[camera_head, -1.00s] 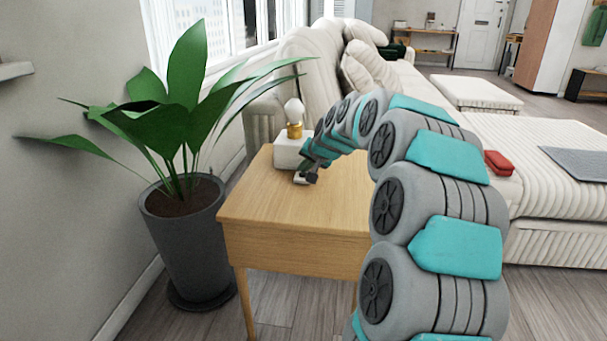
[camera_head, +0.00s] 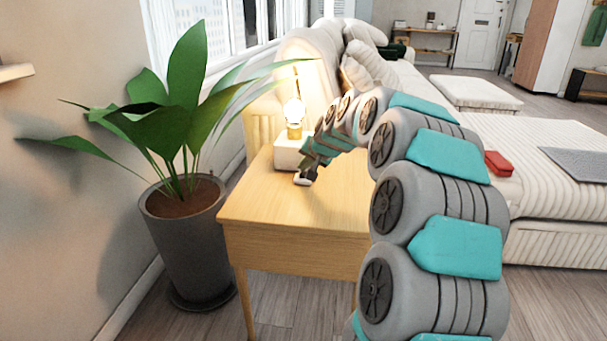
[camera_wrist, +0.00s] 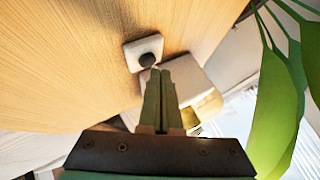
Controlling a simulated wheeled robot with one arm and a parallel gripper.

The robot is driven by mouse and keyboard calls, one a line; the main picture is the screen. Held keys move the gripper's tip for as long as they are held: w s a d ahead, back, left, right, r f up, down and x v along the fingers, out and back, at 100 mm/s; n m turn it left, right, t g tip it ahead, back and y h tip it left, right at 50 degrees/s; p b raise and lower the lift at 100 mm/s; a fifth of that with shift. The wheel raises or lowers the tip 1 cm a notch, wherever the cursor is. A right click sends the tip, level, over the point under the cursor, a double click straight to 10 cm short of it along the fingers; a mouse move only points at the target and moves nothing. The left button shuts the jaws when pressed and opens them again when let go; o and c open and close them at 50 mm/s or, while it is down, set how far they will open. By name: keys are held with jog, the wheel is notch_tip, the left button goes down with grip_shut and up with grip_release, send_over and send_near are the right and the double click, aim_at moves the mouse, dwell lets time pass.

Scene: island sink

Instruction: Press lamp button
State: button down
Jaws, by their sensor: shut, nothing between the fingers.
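The lamp (camera_head: 293,151) has a white block base, a brass socket and a bulb, which is lit. It stands on the wooden side table (camera_head: 260,210). The lamp button is a small white square with a dark round knob (camera_wrist: 147,59) in the wrist view, and its white housing (camera_head: 301,180) shows on the table in front of the lamp base. My gripper (camera_head: 307,175) is shut and empty, pointing down at the button. In the wrist view my fingertips (camera_wrist: 159,73) are at the knob's edge; whether they touch it I cannot tell.
A potted plant (camera_head: 190,235) stands left of the table, its leaves reaching toward the lamp. A cream sofa (camera_head: 540,135) with a red item (camera_head: 498,163) and a grey mat lies to the right. The front of the tabletop is clear.

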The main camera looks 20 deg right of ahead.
jog(key=shift+r, duration=0.1)
notch_tip(320, 180, up, 6)
jog(key=p, duration=0.2)
jog(key=shift+p, duration=0.3)
jog(key=s+a+f+n+g+y, duration=0.1)
jog(key=s+a+f+n+g, duration=0.15)
jog(key=s+a, duration=0.7)
jog(key=s+a+f+n+g, duration=0.2)
jog(key=s+a+n+g, duration=0.1)
jog(key=s+a, duration=0.65)
jog(key=s+f+n+g+p, duration=0.1)
jog(key=s+f+g, duration=0.1)
jog(key=s, duration=1.3)
jog(key=s+a+f+n+g+h, duration=0.1)
jog(key=s+f+n+g, duration=0.1)
jog(key=s, duration=1.3)
notch_tip(320, 180, down, 3)
jog(key=shift+s+a+r+g+p, duration=0.15)
jog(key=shift+s+g+p, duration=0.2)
jog(key=shift+g, duration=0.3)
jog(key=shift+w, duration=0.1)
